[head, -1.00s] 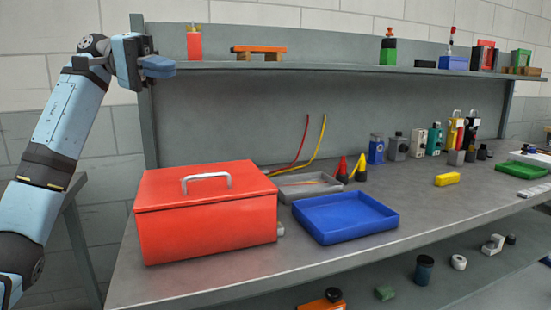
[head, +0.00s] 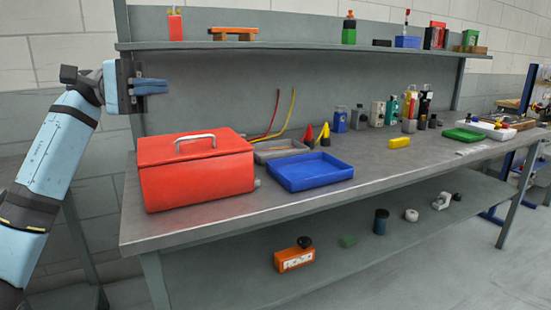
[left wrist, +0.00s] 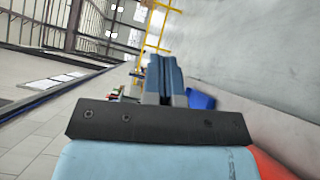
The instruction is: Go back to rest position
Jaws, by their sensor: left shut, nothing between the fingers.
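My left gripper (head: 152,87) is raised at the left end of the workbench, in front of the back panel and below the upper shelf. It is shut and empty, and its two blue fingers lie together in the left wrist view (left wrist: 165,75). The closed red toolbox (head: 195,172) stands on the bench below and to the right of it, apart from the fingers. My right gripper is in neither view.
A blue tray (head: 310,172) and a grey tray (head: 282,150) sit beside the toolbox. The upper shelf (head: 300,49) carries several small items. Bottles (head: 377,114) and a yellow block (head: 399,142) stand farther right. The lower shelf (head: 215,270) holds an orange box (head: 294,259).

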